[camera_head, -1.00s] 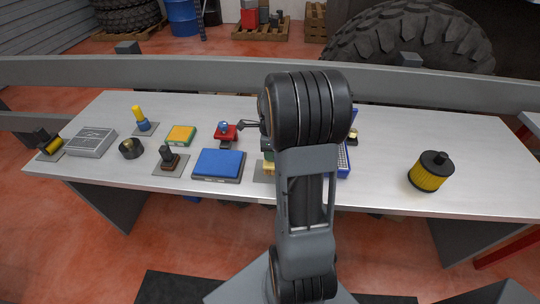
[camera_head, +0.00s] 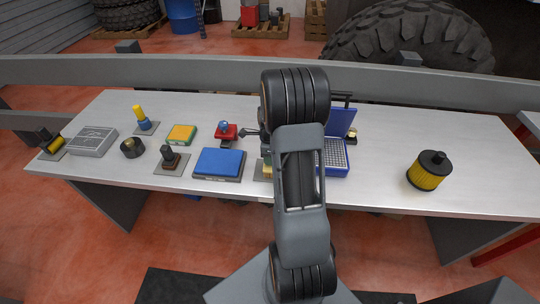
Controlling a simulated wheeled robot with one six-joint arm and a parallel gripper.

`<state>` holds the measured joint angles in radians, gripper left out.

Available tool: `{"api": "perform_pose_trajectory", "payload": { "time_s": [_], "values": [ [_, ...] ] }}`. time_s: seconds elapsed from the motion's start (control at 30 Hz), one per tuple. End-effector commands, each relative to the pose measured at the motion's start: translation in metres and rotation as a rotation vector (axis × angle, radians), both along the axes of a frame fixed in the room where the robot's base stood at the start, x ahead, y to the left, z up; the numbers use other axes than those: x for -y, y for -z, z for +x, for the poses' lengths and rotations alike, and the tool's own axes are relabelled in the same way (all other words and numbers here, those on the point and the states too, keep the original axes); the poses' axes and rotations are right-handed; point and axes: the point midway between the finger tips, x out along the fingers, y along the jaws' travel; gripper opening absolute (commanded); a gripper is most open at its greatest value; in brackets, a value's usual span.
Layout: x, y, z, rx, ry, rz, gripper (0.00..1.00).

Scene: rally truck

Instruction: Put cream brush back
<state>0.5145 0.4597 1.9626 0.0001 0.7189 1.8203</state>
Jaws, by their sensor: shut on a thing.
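My gripper is hidden behind my own dark arm, which rises through the middle of the view. Whatever it holds is hidden too. I cannot make out a cream brush anywhere. A blue case (camera_head: 333,156) stands on the workbench (camera_head: 385,145) just right of my arm. Its blue lid (camera_head: 342,121) is raised and its pale gridded inside shows. My arm covers the left part of the case.
Left of my arm are a blue-topped box (camera_head: 219,163), a red item with a blue knob (camera_head: 226,132), a green-yellow box (camera_head: 182,134) and a grey box (camera_head: 93,142). A yellow-black filter (camera_head: 429,171) stands right. The bench between case and filter is clear.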

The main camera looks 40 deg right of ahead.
Motion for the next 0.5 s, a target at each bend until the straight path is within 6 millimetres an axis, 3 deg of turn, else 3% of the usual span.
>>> {"api": "perform_pose_trajectory", "payload": {
  "time_s": [0.13,0.17,0.4,0.5],
  "values": [
    [0.0001,0.0048,0.0001,0.0,0.0,0.0,0.01],
    [-0.0001,0.0035,-0.0001,0.0,0.0,0.0,0.39],
    [-0.0001,0.003,-0.0001,0.0,0.0,0.0,0.61],
    [-0.0001,0.003,-0.0001,0.0,0.0,0.0,0.61]
  ]
}}
